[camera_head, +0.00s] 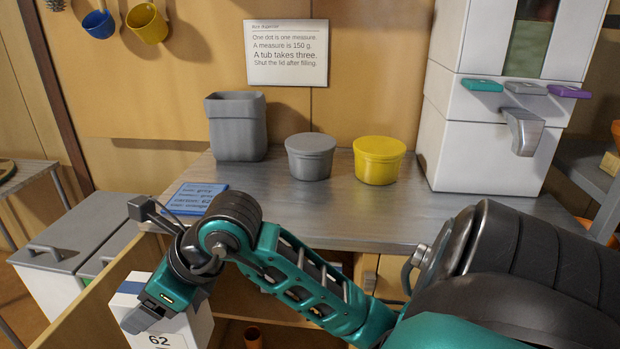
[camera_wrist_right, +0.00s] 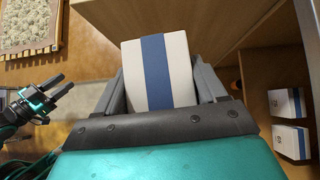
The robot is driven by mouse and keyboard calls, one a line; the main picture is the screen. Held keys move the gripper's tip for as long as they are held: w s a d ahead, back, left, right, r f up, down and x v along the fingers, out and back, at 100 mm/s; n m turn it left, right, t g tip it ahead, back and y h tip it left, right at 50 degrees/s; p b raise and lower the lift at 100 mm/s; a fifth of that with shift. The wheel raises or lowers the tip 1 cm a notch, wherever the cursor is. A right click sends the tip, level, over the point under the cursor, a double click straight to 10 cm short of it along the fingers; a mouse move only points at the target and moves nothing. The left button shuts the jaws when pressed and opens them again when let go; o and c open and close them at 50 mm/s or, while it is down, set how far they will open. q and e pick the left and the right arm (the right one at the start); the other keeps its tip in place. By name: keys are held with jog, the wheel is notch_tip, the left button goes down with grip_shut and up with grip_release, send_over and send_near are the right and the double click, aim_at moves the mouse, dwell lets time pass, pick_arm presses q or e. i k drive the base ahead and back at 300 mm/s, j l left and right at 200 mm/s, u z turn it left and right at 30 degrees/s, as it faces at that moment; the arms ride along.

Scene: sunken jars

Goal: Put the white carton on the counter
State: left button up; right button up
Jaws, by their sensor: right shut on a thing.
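The white carton (camera_head: 175,330), marked 62, is low at the left in the head view. My right gripper (camera_head: 150,309) is shut on it and hides part of it. In the right wrist view the carton (camera_wrist_right: 124,75) has a blue band and sits between the two fingers of my right gripper (camera_wrist_right: 160,88). The grey counter (camera_head: 330,215) is beyond and to the right of the carton, which is apart from its top. My left gripper (camera_wrist_right: 55,90) shows only in the right wrist view, open and empty.
A grey bin (camera_head: 237,130), a grey tub (camera_head: 310,160), a yellow tub (camera_head: 379,163) and a blue card (camera_head: 194,199) are on the counter. A white dispenser (camera_head: 490,150) stands at right. The counter's front middle is clear. Two other cartons (camera_wrist_right: 286,104) (camera_wrist_right: 291,141) are in a wooden compartment.

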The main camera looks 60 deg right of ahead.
aim_at(335, 211)
jog(key=j+z, duration=0.1)
jog(key=z, duration=1.1)
